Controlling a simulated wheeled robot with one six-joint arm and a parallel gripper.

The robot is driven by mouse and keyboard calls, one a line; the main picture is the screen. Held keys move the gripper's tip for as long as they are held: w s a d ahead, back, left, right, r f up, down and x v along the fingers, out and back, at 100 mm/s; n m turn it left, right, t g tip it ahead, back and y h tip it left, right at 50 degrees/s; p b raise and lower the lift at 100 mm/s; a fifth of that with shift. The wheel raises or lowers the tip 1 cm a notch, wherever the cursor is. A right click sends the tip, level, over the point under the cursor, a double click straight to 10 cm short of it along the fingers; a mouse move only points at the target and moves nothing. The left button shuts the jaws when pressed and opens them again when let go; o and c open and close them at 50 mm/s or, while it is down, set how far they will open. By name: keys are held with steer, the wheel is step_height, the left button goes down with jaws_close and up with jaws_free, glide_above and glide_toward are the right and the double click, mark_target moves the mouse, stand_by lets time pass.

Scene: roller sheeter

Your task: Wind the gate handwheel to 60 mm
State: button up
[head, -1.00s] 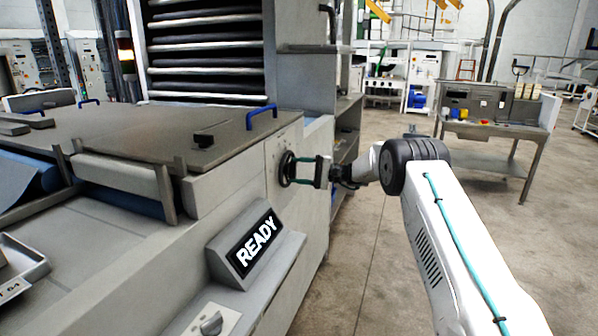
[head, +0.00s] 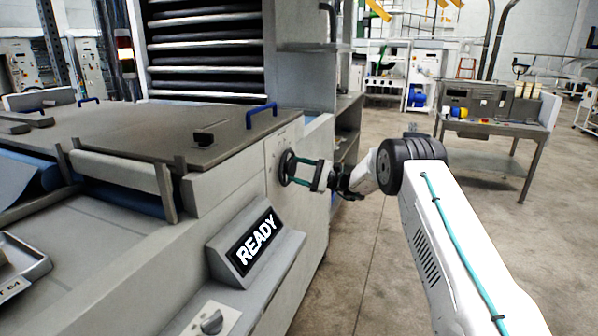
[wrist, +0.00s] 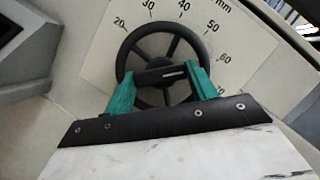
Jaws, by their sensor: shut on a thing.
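The gate handwheel (head: 286,167) is a black spoked wheel on the side panel of the grey machine. In the wrist view the handwheel (wrist: 164,38) sits in front of a white scale plate (wrist: 232,45) with printed numbers 20, 30, 40, 50, 60, 70 and "mm". My gripper (head: 297,170) has teal fingers and reaches the wheel from the right. In the wrist view my gripper (wrist: 162,82) is shut on the handwheel, with a finger on each side of a dark bar across its middle. No pointer on the scale can be made out.
A display reading READY (head: 257,240) stands on the machine's near ledge, with a rotary knob (head: 211,321) below it. A blue handle (head: 261,115) is on the top cover. Open floor lies right of the machine, before a metal workbench (head: 500,130).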

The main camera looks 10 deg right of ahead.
steer(key=shift+d, duration=0.1)
steer(key=o, duration=1)
steer(key=shift+v, duration=3.9)
